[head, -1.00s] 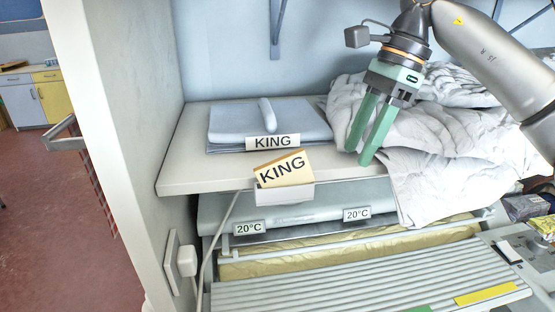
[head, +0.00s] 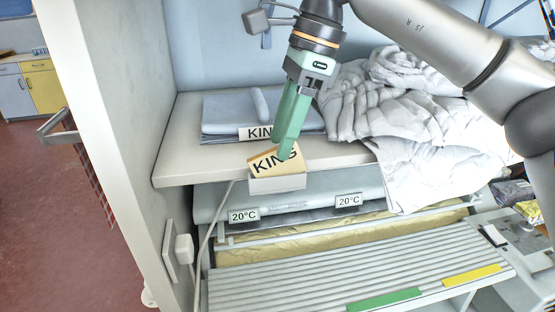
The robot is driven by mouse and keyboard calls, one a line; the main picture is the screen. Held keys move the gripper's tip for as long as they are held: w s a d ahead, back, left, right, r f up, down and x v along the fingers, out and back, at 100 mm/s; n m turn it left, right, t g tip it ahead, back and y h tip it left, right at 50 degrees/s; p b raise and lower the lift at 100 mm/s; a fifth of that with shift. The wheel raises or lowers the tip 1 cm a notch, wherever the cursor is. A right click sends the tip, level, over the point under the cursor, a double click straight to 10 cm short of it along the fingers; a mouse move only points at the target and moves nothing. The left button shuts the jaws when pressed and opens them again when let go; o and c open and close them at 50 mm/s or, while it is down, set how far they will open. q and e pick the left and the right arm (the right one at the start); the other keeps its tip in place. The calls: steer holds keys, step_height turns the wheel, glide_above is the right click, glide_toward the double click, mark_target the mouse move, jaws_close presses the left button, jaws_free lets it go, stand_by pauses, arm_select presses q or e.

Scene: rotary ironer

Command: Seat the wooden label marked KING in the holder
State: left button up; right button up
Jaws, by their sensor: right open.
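The wooden label (head: 264,163) marked KING sits tilted at the white holder (head: 278,184) on the shelf's front edge. Its right end is higher than its left, and its lower edge is not level with the holder. My right gripper (head: 281,150) is open, with its green fingers pointing down at the label. The fingertips overlap the label's upper right part and hide some of its letters. I cannot tell whether they touch it. My left gripper is not in view.
A folded blue cloth (head: 222,106) with its own KING card (head: 256,134) lies behind the label on the shelf (head: 185,165). Rumpled white linen (head: 410,115) covers the right side. Below is the ironer with two 20°C tags (head: 244,216) and a slatted board (head: 300,290).

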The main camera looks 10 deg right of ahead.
steer(key=shift+f, duration=0.6)
jaws_close()
